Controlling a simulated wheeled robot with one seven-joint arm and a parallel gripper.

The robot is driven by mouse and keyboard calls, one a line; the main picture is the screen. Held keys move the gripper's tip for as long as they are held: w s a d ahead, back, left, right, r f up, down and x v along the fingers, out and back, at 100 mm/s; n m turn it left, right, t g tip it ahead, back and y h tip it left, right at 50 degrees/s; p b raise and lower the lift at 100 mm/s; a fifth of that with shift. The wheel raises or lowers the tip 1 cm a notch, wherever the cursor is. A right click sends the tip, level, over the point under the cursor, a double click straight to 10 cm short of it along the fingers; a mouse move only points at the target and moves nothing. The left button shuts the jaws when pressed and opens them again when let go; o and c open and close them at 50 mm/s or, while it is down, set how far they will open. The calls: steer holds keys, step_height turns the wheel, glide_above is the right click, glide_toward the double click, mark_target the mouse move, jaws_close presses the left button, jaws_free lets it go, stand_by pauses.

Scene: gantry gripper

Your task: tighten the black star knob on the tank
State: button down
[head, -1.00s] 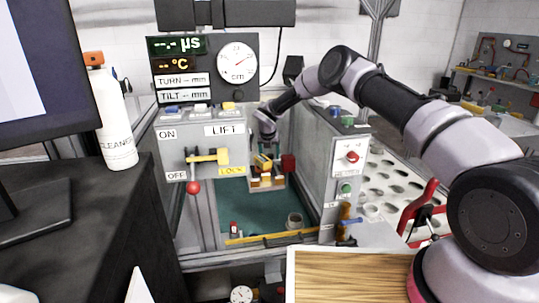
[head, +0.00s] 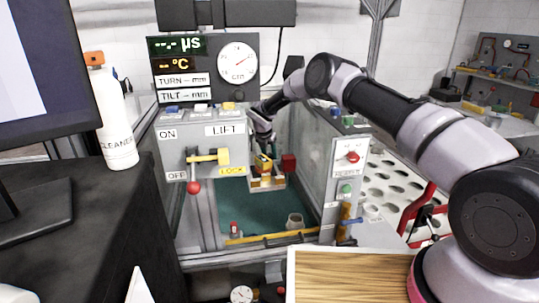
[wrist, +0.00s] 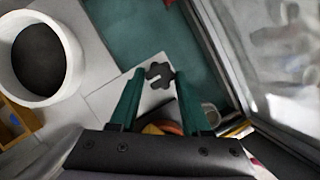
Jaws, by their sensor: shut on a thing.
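The black star knob (wrist: 160,75) shows in the wrist view above a pale plate (wrist: 125,95), between the tips of my green fingers. My gripper (wrist: 160,73) is shut on it, with a finger on either side. In the head view my gripper (head: 264,150) points down inside the tank (head: 215,212), near its back. The knob cannot be made out there, hidden by the gripper and small yellow parts. The tank has a teal floor.
A white round cup (wrist: 72,80) stands left of my fingers in the wrist view. The tank's clear wall (head: 318,160) is close on the right.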

steer(key=shift+c, duration=1.9)
jaws_free()
steer(key=v, duration=1)
steer(key=shift+r, duration=0.4)
steer(key=shift+s, duration=0.2)
